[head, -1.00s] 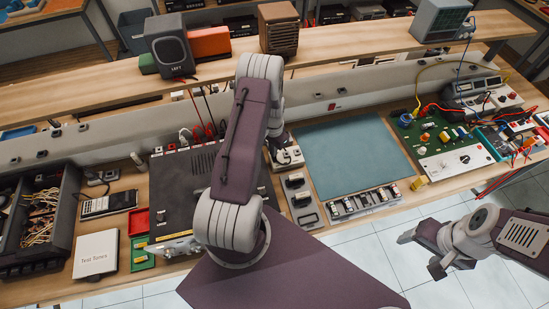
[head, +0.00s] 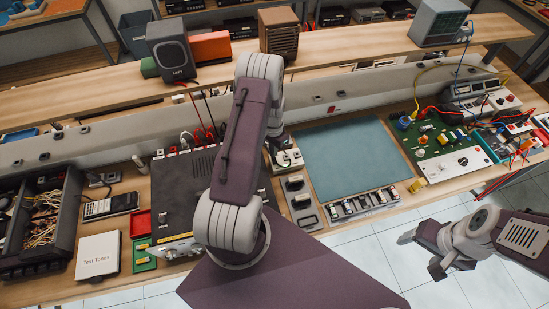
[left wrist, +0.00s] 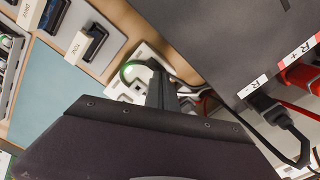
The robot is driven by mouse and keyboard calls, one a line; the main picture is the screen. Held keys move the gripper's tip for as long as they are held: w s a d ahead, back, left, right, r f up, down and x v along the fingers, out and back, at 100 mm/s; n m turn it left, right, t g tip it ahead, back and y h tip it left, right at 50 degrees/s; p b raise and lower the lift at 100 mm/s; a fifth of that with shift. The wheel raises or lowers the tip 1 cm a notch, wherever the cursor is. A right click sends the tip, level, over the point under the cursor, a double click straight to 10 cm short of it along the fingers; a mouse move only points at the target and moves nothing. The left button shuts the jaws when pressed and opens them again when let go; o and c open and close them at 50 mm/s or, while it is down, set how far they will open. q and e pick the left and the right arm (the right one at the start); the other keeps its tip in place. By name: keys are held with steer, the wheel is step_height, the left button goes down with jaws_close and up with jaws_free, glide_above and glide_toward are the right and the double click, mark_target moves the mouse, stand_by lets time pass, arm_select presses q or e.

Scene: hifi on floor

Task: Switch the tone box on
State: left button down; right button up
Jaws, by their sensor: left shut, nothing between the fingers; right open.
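A small white box (head: 288,160) on the bench, left of the blue-green mat, appears to be the tone box. The left wrist view shows this white box (left wrist: 122,90) with a glowing green ring at its top, partly hidden by my finger. My left gripper (head: 282,148) is shut and empty, its tip pointing down at the box. In the left wrist view the shut gripper (left wrist: 160,92) is right beside the green ring; I cannot tell whether it touches. A grey plate labelled TONE (left wrist: 97,42) lies near the box. My right gripper (head: 421,252) is open and empty over the floor.
A dark amplifier (head: 175,195) with red and black cables stands just left of the box. The blue-green mat (head: 355,155) is clear. A green circuit board (head: 440,145) lies to the right. A speaker (head: 171,50) stands on the shelf behind.

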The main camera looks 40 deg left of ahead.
arm_select(q)
step_height(320, 180, up, 4)
steer(key=shift+r+p, duration=0.15)
steer(key=shift+p, duration=1.1)
